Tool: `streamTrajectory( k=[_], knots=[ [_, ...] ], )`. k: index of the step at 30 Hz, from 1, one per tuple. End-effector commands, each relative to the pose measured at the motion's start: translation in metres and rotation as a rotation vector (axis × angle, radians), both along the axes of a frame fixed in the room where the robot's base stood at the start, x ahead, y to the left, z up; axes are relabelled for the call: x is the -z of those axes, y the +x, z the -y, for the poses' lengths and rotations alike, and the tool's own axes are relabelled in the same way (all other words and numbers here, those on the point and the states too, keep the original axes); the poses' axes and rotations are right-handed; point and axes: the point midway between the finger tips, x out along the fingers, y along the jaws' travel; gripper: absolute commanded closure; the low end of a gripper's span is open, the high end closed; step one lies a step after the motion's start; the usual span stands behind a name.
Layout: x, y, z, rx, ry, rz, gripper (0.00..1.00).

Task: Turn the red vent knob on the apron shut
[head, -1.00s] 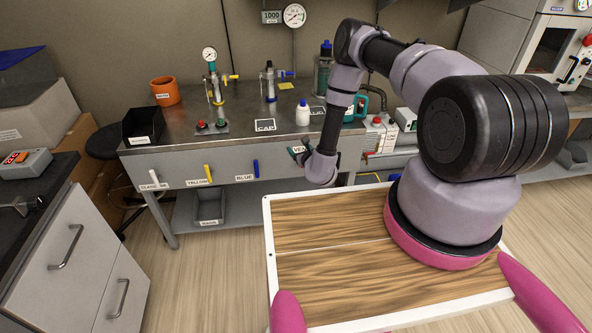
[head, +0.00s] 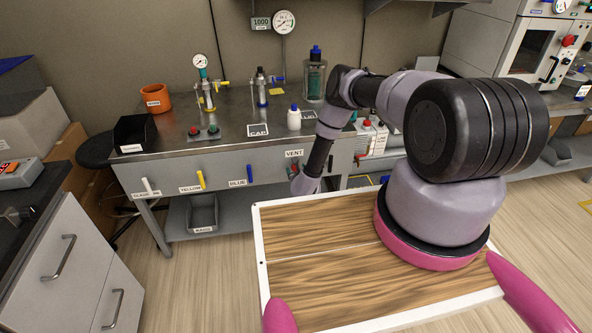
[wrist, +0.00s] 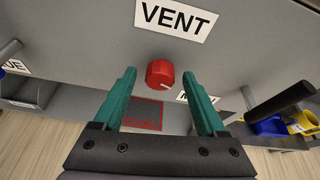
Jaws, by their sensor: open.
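The red vent knob (wrist: 159,72) sits on the grey apron (wrist: 95,35) just below the VENT label (wrist: 176,16) in the wrist view. A pale pointer mark shows at its lower right. My gripper (wrist: 159,77) is open, with one teal finger on each side of the knob. Gaps show between the knob and both fingers, and I see no contact. In the head view my gripper (head: 293,172) is at the apron under the VENT label (head: 294,153), and it largely hides the knob there.
White, yellow (head: 200,180) and blue (head: 250,174) handles stick out of the apron to the left. A dark handle (wrist: 282,100) juts out at the right in the wrist view. A white bottle (head: 294,118) and a CAP label (head: 258,130) are on the bench above.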

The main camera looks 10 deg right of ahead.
Motion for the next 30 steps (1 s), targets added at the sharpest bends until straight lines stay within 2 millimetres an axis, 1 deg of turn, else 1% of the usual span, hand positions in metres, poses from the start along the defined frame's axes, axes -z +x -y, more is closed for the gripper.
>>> streamTrajectory(
  k=[3, 10, 11, 12, 14, 15, 16, 17, 25, 30],
  knots=[
    [0.0018, 0.0048, 0.0002, 0.0, 0.001, 0.0, 0.26],
    [0.0021, 0.0054, 0.0001, -0.001, 0.0, 0.0, 0.26],
    [0.0021, 0.0054, 0.0001, 0.0, 0.001, 0.0, 0.3],
    [0.0021, 0.0053, 0.0001, 0.0, 0.001, 0.0, 0.45],
    [0.0021, 0.0053, 0.0001, -0.001, 0.001, 0.0, 0.68],
    [0.0021, 0.0053, 0.0001, -0.001, 0.001, 0.0, 0.83],
    [0.0021, 0.0052, 0.0, -0.001, 0.0, 0.0, 0.95],
    [0.0021, 0.0052, 0.0, -0.001, 0.001, 0.0, 1.0],
    [0.0021, 0.0051, 0.0004, 0.001, 0.022, -0.001, 1.0],
    [0.0023, 0.0048, 0.0014, 0.0, 0.09, -0.001, 1.0]
  ],
)
